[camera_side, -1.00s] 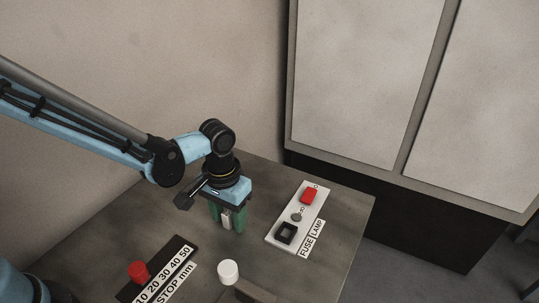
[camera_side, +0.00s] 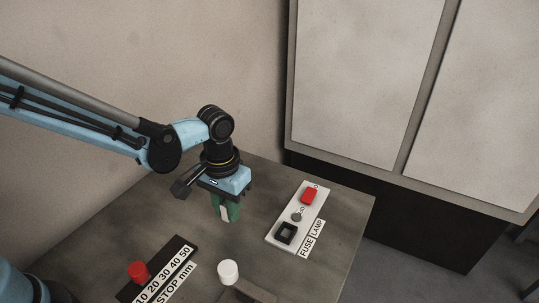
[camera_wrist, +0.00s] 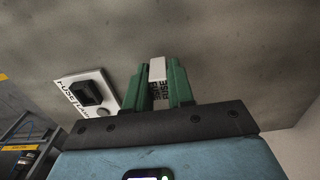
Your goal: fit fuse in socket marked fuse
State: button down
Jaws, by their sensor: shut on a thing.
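My gripper (camera_side: 228,209) is shut on the fuse (camera_side: 225,214), a small white block between the two green fingers. In the wrist view the fuse (camera_wrist: 157,70) sticks out a little past the fingertips (camera_wrist: 157,82), with dark lettering on its side. The gripper is above the table, left of the white panel (camera_side: 313,204) and apart from it. The socket marked FUSE (camera_side: 286,233) is a black square frame with a dark opening at the panel's near end. In the wrist view the socket (camera_wrist: 87,93) lies left of the fingers.
The panel also carries a red block (camera_side: 309,195) and a grey round knob (camera_side: 296,216). A black STOP mm scale (camera_side: 160,270) with a red knob (camera_side: 138,271) and a white cylinder (camera_side: 228,271) stand nearer. The table between gripper and panel is clear.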

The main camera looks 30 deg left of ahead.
jog(key=shift+r, duration=0.95)
jog(key=s+d+r, duration=0.6)
jog(key=s+d, duration=0.1)
jog(key=s, duration=0.2)
jog(key=w+a+r, duration=0.3)
jog(key=a+r, duration=0.1)
jog(key=a, duration=0.6)
jog(key=w+a+r, duration=0.3)
jog(key=a+r, duration=0.1)
jog(key=a, duration=0.7)
jog(key=s+d+f, duration=0.4)
jog(key=s+d, duration=0.6)
jog(key=s+d+f, duration=0.3)
jog(key=s+d, duration=0.6)
jog(key=d, duration=0.2)
send_over(199, 273)
notch_tip(199, 273, down, 7)
jog(key=shift+f, duration=2.1)
